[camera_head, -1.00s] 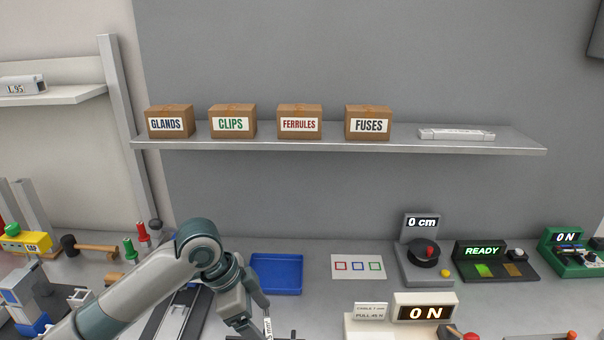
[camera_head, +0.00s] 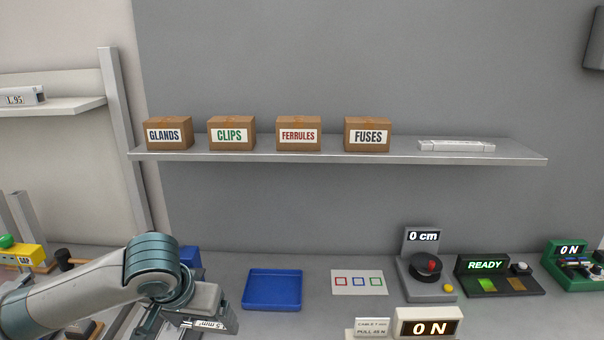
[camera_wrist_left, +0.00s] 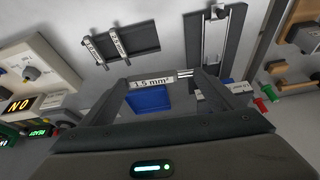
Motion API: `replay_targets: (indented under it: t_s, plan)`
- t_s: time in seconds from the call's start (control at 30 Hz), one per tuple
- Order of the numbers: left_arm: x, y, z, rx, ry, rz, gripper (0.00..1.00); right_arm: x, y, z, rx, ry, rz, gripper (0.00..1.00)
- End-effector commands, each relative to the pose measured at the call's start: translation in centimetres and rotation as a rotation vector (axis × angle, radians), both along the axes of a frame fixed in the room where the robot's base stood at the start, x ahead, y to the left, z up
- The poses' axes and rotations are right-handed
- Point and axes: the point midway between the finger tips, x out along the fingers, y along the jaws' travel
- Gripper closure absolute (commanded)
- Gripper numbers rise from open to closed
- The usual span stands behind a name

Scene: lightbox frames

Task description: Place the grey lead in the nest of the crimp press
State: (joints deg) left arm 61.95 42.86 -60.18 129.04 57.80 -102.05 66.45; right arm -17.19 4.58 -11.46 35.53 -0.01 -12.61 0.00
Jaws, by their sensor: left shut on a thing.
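My left gripper (camera_head: 212,323) is at the bottom edge of the head view, left of the blue tray, and shut on a lead whose white tag (camera_head: 208,325) reads "5 mm²", partly cut off. In the left wrist view the tag (camera_wrist_left: 152,81) reads "1.5 mm²" and lies across between the fingertips. The lead's own colour is hard to tell. I cannot make out the crimp press or its nest for certain. My right gripper is not in view.
A blue tray (camera_head: 273,290) and a card with coloured squares (camera_head: 359,283) lie on the bench. Powered devices, one marked READY (camera_head: 485,265), stand to the right. In the left wrist view a dark rack (camera_wrist_left: 140,43) holds other tagged leads, beside a railed fixture (camera_wrist_left: 226,35).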

Motion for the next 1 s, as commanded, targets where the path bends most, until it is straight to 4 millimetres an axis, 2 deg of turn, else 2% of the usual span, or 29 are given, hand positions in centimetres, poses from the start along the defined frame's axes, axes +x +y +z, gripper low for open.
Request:
replay_targets:
  t_s: [0.2, 0.67, 0.87, 1.0]
  plan:
    - [-0.1, 0.9, 0.3, -0.001, 0.000, 0.104, 0.36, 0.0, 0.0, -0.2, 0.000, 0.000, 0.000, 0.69]
    - [-0.2, 1.0, 0.1, -0.001, 0.002, 0.112, 0.36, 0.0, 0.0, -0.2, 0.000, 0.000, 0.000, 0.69]
    - [-0.5, 0.8, -2.1, -0.005, 0.008, 0.109, 0.36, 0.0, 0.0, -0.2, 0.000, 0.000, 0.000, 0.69]
    - [-1.0, 0.7, -4.8, -0.009, 0.009, 0.106, 0.36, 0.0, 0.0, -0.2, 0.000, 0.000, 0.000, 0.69]
